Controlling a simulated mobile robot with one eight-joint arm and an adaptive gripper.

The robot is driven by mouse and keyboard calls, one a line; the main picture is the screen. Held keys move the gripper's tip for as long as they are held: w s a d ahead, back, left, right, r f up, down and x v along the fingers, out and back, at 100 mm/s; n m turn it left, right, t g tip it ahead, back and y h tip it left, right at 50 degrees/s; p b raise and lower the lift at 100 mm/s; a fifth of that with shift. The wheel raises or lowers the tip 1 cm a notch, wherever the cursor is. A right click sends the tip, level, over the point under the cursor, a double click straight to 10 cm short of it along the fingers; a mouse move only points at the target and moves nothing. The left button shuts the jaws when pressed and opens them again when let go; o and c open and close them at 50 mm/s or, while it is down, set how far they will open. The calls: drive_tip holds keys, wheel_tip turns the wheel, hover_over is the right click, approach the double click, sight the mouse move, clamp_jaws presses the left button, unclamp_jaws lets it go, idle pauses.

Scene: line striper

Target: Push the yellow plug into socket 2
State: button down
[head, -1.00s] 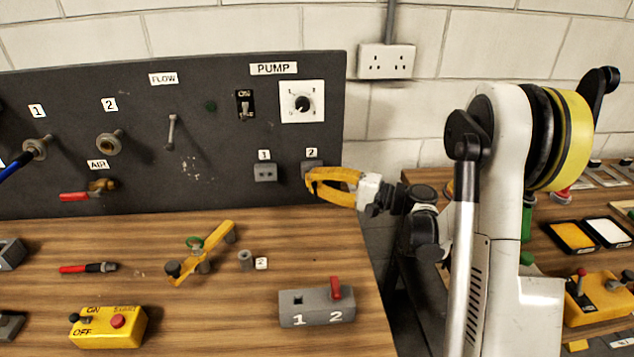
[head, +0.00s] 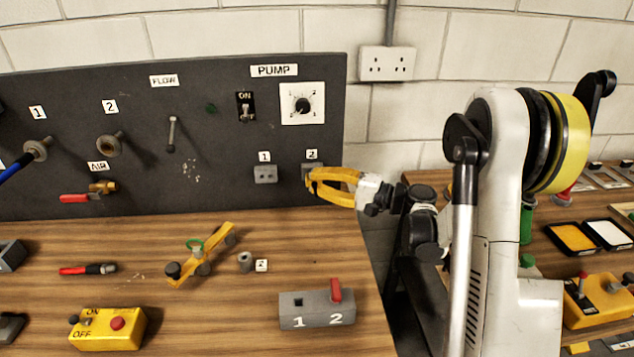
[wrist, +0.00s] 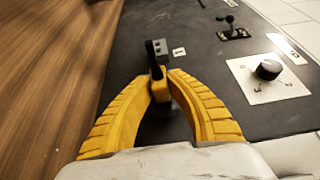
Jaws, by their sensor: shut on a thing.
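My gripper (head: 309,178) is at the lower right of the dark panel, right at socket 2 (head: 312,167), and covers most of that socket. In the wrist view my gripper's yellow fingers (wrist: 161,80) are shut on the yellow plug (wrist: 161,92), a small yellow block between the tips. The plug is hidden by the fingers in the head view. The plug's far end is at or very near socket 2; I cannot tell how far in it is. Socket 1 (head: 265,174), a grey block with two holes, is just left of socket 2.
The pump switch (head: 245,106) and dial (head: 302,103) are above the sockets. A grey box with a red lever (head: 316,308) stands on the wooden bench (head: 210,325) below. A yellow control box (head: 108,328) is at the front left.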

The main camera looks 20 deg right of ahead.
drive_tip(key=shift+w, duration=0.4)
drive_tip(key=c, duration=0.9)
unclamp_jaws()
drive_tip(key=shift+c, duration=0.2)
drive_tip(key=shift+d, duration=0.2)
drive_tip(key=b+v, duration=0.1)
drive_tip(key=v, duration=0.5)
drive_tip(key=shift+s+d, duration=0.25)
drive_tip(key=shift+s, duration=0.05)
